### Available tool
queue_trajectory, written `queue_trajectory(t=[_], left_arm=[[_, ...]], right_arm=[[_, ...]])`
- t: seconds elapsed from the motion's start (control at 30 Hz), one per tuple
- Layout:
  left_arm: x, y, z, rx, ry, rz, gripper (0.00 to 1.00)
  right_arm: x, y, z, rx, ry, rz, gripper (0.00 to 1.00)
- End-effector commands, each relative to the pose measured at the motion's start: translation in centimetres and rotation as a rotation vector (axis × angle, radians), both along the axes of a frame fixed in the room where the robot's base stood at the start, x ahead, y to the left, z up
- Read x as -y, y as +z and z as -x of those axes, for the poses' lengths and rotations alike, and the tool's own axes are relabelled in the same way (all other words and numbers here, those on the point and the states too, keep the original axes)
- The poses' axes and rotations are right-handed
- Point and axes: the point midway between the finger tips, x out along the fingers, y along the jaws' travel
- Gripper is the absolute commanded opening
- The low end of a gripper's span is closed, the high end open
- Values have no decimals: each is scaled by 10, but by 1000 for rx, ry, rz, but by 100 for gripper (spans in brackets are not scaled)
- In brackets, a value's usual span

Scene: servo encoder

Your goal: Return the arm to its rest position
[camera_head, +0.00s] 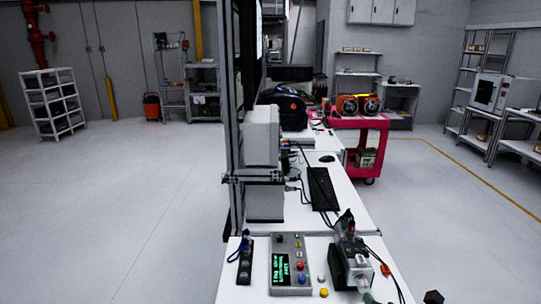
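Neither of my grippers is clearly in view. A small dark shape (433,297) shows at the bottom edge, right of the bench; I cannot tell whether it is part of my arm. The servo motor unit (351,264), a grey and black assembly with cables, stands on the near right part of the white bench (270,233). A grey control box (291,265) with a lit green display and coloured buttons lies left of it. A dark strip with round sockets or knobs (245,262) lies at the bench's near left.
A keyboard (322,189) and a mouse (327,158) lie farther back on the bench. A tall metal frame (232,130) rises along its left side. A pink cart (373,140) stands behind. The floor left and right is open, with shelves by the walls.

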Motion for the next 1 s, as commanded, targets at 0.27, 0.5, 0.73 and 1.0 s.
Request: queue_trajectory(t=[0.27, 0.5, 0.73, 1.0], left_arm=[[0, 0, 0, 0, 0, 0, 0], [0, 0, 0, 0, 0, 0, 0], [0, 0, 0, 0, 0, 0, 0], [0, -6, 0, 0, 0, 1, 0]], right_arm=[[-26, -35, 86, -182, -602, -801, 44], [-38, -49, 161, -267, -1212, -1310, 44], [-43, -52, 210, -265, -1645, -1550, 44], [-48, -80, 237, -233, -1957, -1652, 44]])
